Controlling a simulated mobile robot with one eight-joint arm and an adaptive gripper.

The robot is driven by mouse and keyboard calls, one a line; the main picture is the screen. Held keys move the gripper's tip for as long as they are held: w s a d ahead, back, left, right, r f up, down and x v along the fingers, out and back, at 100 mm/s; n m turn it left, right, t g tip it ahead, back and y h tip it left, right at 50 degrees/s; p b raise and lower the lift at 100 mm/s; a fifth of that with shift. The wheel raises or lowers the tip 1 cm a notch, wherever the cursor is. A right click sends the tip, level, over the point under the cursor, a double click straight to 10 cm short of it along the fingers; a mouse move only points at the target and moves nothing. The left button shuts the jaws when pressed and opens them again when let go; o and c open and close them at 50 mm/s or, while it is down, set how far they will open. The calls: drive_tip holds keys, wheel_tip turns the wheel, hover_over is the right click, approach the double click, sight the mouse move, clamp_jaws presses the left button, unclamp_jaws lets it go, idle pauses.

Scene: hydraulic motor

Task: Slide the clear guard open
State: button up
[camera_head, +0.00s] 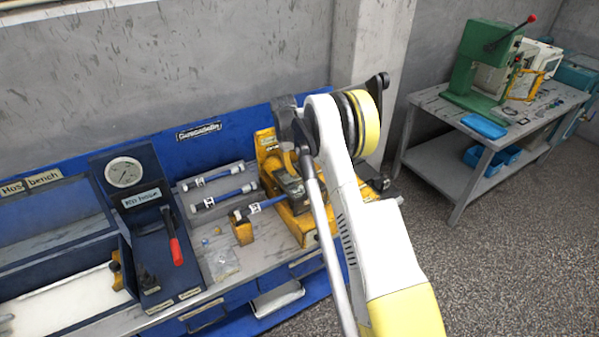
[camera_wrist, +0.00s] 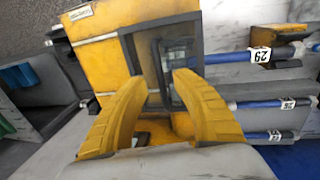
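My gripper (camera_wrist: 157,78) shows in the wrist view as two yellow fingers spread apart with nothing between them. Its tips are over a yellow machine (camera_wrist: 105,68). A dark-framed, see-through pane (camera_wrist: 185,62), which looks like the clear guard, lies on that machine beyond and between the fingertips. I cannot tell whether a finger touches its frame. In the head view the yellow machine (camera_head: 268,150) stands at the right end of the blue bench, and my arm hides part of it. My fingers are hard to make out there.
Blue hoses with white labels (camera_head: 218,198) lie on a rack left of the machine. A gauge panel (camera_head: 125,172) with a red-handled lever (camera_head: 176,250) stands further left, beside a blue cabinet (camera_head: 50,205). A grey table (camera_head: 470,135) with a green press (camera_head: 482,65) is at the right.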

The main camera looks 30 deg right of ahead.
drive_tip(key=shift+d+f, duration=0.25)
drive_tip(key=shift+f, duration=1)
clamp_jaws()
drive_tip(key=d+b, duration=0.3)
drive_tip(key=d, duration=1.3)
drive_tip(key=shift+w+b, duration=0.25)
drive_tip(key=shift+b, duration=0.1)
drive_tip(key=c, duration=0.7)
unclamp_jaws()
